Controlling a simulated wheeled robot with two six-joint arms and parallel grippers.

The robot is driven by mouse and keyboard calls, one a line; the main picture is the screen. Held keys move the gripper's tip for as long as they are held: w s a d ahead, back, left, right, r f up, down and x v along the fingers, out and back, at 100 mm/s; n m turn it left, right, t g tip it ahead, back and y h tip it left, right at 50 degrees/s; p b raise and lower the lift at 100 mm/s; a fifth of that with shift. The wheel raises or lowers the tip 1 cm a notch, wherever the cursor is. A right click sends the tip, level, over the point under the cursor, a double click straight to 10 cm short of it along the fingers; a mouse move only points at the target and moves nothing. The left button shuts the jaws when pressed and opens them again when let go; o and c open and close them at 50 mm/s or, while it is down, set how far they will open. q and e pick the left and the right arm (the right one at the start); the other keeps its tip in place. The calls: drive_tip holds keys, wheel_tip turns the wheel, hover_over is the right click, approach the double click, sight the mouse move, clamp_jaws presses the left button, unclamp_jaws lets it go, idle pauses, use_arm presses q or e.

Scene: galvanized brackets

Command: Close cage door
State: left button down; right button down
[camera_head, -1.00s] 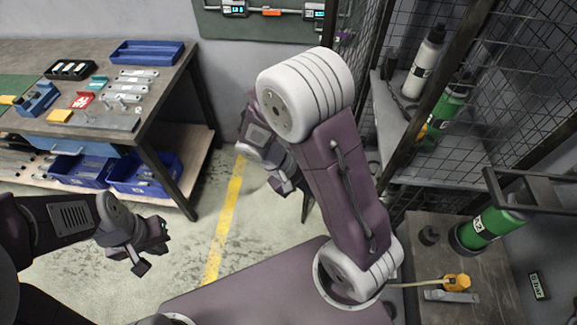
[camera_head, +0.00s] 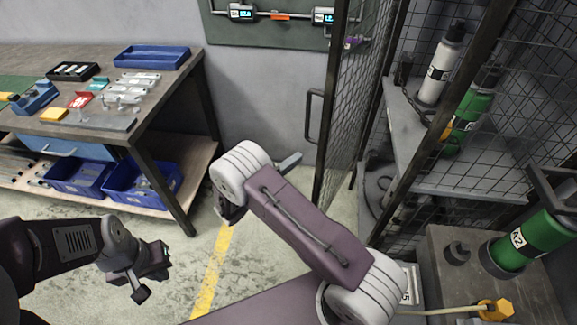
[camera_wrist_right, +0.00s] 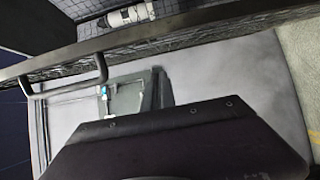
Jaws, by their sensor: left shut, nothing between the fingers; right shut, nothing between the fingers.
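The cage door (camera_head: 352,110) is a dark-framed mesh panel standing open, out from the cage front. Its black handle (camera_head: 312,116) is on the free edge, facing left. My right gripper (camera_head: 288,162) is shut, below and left of the handle, partly hidden by its own arm. I see no contact with the door. In the right wrist view the door's frame bar (camera_wrist_right: 180,38) crosses the top, with the handle (camera_wrist_right: 68,76) at left. My left gripper (camera_head: 150,280) is shut and empty, low at the left, far from the door.
The cage holds a white cylinder (camera_head: 437,72) and a green cylinder (camera_head: 468,115) on a shelf (camera_head: 460,178). Another green cylinder (camera_head: 520,243) stands at lower right. A workbench (camera_head: 95,125) with tools and blue bins is at left. Floor between bench and door is clear.

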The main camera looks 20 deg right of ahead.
drive_tip(key=s+d, duration=0.1)
drive_tip(key=d, duration=0.5)
drive_tip(key=shift+s+d+p, duration=0.2)
drive_tip(key=shift+s+p, duration=0.15)
drive_tip(key=shift+p, duration=0.1)
drive_tip(key=s+d, duration=1)
drive_tip(key=s, duration=0.1)
drive_tip(key=shift+s+d, duration=0.3)
drive_tip(key=shift+s, duration=0.05)
drive_tip(key=shift+w, duration=0.1)
